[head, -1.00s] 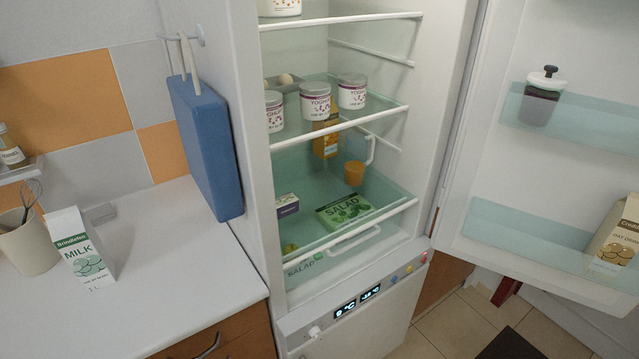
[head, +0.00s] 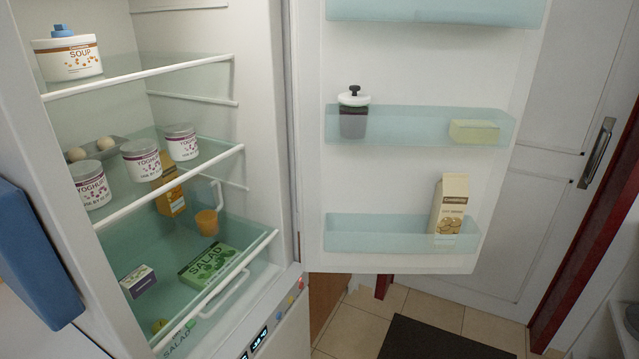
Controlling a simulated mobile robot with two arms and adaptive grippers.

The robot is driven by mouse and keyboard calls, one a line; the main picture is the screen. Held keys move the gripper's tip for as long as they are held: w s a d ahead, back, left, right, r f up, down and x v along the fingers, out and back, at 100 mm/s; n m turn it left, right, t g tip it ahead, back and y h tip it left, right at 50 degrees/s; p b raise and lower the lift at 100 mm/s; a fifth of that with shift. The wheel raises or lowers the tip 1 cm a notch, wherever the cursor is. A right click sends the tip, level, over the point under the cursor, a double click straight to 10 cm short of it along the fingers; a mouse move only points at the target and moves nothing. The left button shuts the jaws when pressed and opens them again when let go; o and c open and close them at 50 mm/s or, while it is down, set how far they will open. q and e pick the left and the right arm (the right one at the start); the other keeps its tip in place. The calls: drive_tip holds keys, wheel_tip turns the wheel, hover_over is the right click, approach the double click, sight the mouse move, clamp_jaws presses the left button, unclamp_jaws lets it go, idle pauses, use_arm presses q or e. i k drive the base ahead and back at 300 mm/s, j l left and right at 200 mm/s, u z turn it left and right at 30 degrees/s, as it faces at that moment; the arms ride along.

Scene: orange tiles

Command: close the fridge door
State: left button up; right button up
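The fridge door (head: 400,180) stands wide open on the right of the fridge, its inner side facing me. Its shelves hold a dark jar with a white lid (head: 353,113), a pale yellow-green box (head: 474,131) and a drink carton (head: 450,206). The open fridge compartment (head: 272,150) is on the left. Neither of my grippers shows in the head view.
A blue flat object (head: 35,255) hangs at the fridge's left side. A white house door with a dark handle (head: 597,152) and a red frame (head: 590,250) stands at the right. A dark mat (head: 440,338) lies on the tiled floor. The space before the fridge door looks clear.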

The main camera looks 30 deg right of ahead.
sight(365, 206)
drive_tip(key=l, duration=0.55)
drive_tip(key=i+l, duration=0.1)
drive_tip(key=l, duration=1.05)
drive_tip(key=i+z, duration=0.05)
